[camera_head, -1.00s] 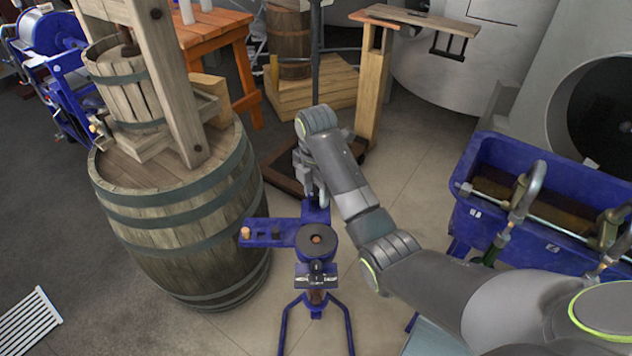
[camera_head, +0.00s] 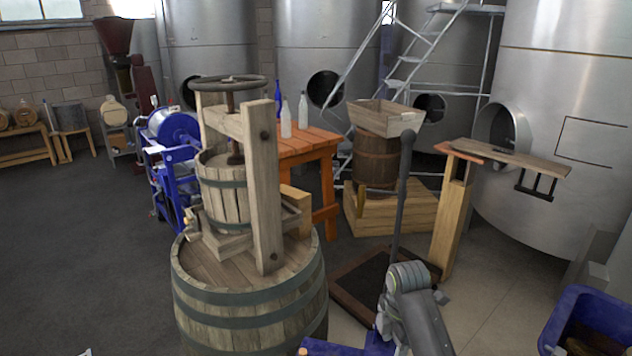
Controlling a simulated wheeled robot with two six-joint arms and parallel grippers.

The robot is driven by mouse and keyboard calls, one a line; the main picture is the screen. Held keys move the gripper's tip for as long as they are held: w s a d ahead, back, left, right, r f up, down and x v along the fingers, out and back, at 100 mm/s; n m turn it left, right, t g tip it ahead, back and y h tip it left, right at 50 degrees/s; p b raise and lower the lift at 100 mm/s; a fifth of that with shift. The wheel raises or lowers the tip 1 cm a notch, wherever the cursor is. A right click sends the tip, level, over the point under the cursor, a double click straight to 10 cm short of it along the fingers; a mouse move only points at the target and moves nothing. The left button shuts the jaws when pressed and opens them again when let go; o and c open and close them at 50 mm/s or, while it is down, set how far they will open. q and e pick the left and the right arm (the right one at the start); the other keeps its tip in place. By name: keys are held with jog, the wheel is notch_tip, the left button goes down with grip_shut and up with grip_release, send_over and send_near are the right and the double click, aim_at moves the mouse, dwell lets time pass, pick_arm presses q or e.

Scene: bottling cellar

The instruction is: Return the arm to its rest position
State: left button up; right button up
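My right arm (camera_head: 418,325) rises from the bottom edge, right of the middle, with its rounded grey wrist joint uppermost. The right gripper is mostly hidden behind the wrist and low in the picture, so its fingers cannot be made out. No held thing shows. The top of the blue corking stand (camera_head: 345,348) just shows at the bottom edge, left of the arm; the rest of it is cut off.
A wooden barrel (camera_head: 250,312) carrying a basket press (camera_head: 224,190) stands left of the arm. A dark-topped low platform (camera_head: 365,290) with a post lies behind it. A wooden stand (camera_head: 450,225) and a blue bin (camera_head: 590,305) are to the right. Open floor lies between.

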jog(key=s+d+f+m+t, duration=0.1)
jog(key=s+d+f+m, duration=0.25)
jog(key=s, duration=0.25)
jog(key=s+d+f+m, duration=0.2)
jog(key=s+m, duration=0.2)
jog(key=s, duration=0.2)
jog(key=s+d+f+m+t, duration=0.1)
jog(key=s+d+f+m, duration=0.1)
jog(key=s+f+m, duration=0.3)
jog(key=s+d+r+m+h, duration=0.1)
jog(key=s+r+m, duration=0.15)
jog(key=s, duration=0.35)
jog(key=s+d+r+m+t, duration=0.1)
jog(key=s+d+m, duration=0.15)
jog(key=s, duration=0.35)
jog(key=s+d+r+m+h, duration=0.1)
jog(key=s+r+m, duration=0.1)
jog(key=s+m, duration=0.3)
notch_tip(320, 180, down, 27)
jog(key=d+n+g+b, duration=0.1)
jog(key=n+b, duration=0.1)
jog(key=b, duration=0.1)
jog(key=s+a+f+g+y+b, duration=0.1)
jog(key=s+f+b, duration=0.1)
jog(key=s+f, duration=1.3)
notch_tip(320, 180, down, 4)
jog(key=shift+s+a+r+b, duration=0.15)
jog(key=shift+s+r+b, duration=0.1)
jog(key=shift+s+b, duration=0.15)
